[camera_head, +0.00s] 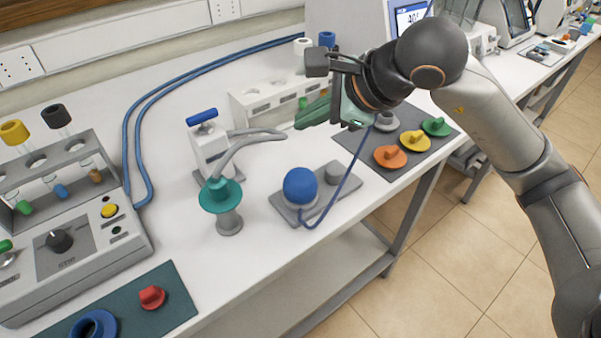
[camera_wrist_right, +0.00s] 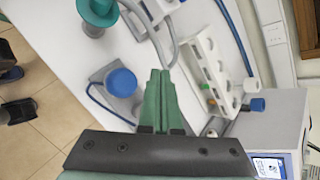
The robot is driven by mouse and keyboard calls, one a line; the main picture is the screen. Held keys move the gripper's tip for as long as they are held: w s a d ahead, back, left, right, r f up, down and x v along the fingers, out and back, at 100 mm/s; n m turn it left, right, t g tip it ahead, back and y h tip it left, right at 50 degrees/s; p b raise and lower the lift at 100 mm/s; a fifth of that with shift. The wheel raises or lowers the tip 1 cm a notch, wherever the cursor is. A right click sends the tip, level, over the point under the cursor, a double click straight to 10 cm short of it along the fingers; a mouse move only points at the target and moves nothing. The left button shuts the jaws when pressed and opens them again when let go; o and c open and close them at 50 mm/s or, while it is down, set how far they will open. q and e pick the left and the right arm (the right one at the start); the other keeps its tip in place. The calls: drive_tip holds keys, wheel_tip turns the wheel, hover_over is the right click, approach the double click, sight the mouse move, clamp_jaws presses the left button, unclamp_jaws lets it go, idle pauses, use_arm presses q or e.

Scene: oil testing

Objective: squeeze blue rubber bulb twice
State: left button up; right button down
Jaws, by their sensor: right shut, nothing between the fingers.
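The blue rubber bulb (camera_head: 300,186) is a round blue ball on a grey base plate (camera_head: 284,207) near the front edge of the table. It also shows in the right wrist view (camera_wrist_right: 121,82), left of the fingers. A thin blue tube runs from its base. My right gripper (camera_head: 312,117) has green fingers and hangs above and behind the bulb, apart from it. In the right wrist view its fingers (camera_wrist_right: 158,80) are together with nothing between them. My left gripper is in neither view.
A grey device with a blue handle (camera_head: 202,116) and a teal funnel-shaped piece (camera_head: 221,195) stand left of the bulb. A mat with coloured knobs (camera_head: 390,156) lies to the right. A white rack (camera_head: 270,101) stands behind. A control box (camera_head: 75,245) is at far left.

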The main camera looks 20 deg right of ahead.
drive_tip(key=b, duration=0.4)
hover_over(306, 177)
wheel_tip(306, 177, down, 7)
drive_tip(key=shift+r, duration=0.1)
drive_tip(key=shift+f+b, duration=0.45)
drive_tip(key=shift+b, duration=0.1)
drive_tip(key=shift+f+b, duration=0.5)
drive_tip(key=shift+b, duration=0.05)
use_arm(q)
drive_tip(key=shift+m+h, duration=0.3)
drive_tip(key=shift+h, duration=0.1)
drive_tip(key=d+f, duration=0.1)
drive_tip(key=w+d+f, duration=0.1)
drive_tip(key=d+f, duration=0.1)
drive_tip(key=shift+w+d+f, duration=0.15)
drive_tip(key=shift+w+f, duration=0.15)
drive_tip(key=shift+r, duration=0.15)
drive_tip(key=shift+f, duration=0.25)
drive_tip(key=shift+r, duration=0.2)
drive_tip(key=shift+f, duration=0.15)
